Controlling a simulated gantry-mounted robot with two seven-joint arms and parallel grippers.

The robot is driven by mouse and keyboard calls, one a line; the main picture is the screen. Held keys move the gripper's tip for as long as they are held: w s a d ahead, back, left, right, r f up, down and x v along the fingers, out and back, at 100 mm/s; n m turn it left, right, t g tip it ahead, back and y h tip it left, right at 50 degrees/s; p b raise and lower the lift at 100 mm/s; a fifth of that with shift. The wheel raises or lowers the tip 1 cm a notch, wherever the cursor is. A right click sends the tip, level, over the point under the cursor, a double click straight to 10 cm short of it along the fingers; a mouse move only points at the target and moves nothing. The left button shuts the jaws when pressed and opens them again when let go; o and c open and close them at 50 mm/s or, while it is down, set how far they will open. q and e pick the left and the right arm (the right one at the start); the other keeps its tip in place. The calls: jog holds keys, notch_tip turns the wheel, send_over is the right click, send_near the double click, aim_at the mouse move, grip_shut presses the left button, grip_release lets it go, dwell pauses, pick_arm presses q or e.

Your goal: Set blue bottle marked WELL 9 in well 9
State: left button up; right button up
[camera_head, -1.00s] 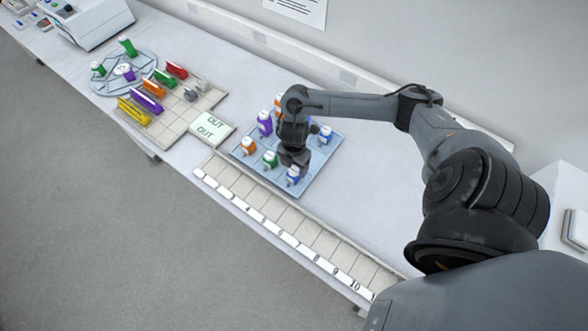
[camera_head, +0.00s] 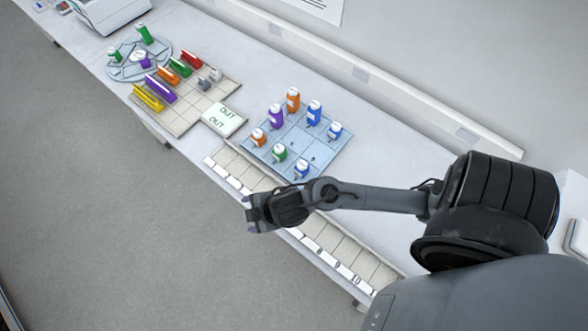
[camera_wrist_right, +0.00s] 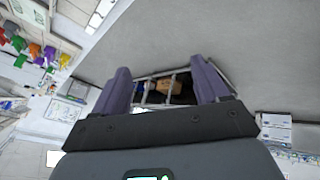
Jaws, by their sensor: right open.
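Three blue bottles stand on the light-blue tray (camera_head: 281,178): a tall one (camera_head: 314,113) at the back, a short one (camera_head: 335,131) at the right corner and a short one (camera_head: 302,169) at the front. I cannot read which is marked WELL 9. The row of numbered wells (camera_head: 228,160) runs along the table's front edge; my right arm covers its middle, and 10 is legible near its right end. My right gripper (camera_head: 250,213) is open and empty, out past the table's front edge. In the wrist view its two purple fingers (camera_wrist_right: 163,88) are spread. My left gripper is not in view.
Purple (camera_head: 275,116), orange (camera_head: 293,100) and green (camera_head: 280,152) bottles share the tray. An OUT card (camera_head: 223,118) lies left of it, beside a beige board (camera_head: 207,107) with coloured racks. A round blue tray (camera_head: 122,71) stands farther left. The table behind the bottle tray is clear.

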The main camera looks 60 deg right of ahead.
jog(key=s+d+r+m+g+h, duration=0.1)
jog(key=s+d+m+g, duration=0.2)
jog(key=s+m, duration=0.4)
jog(key=s+d, duration=0.1)
jog(key=s, duration=0.2)
jog(key=shift+s+d+r+m, duration=0.2)
jog(key=shift+s+d+m, duration=0.05)
jog(key=shift+d+m, duration=0.15)
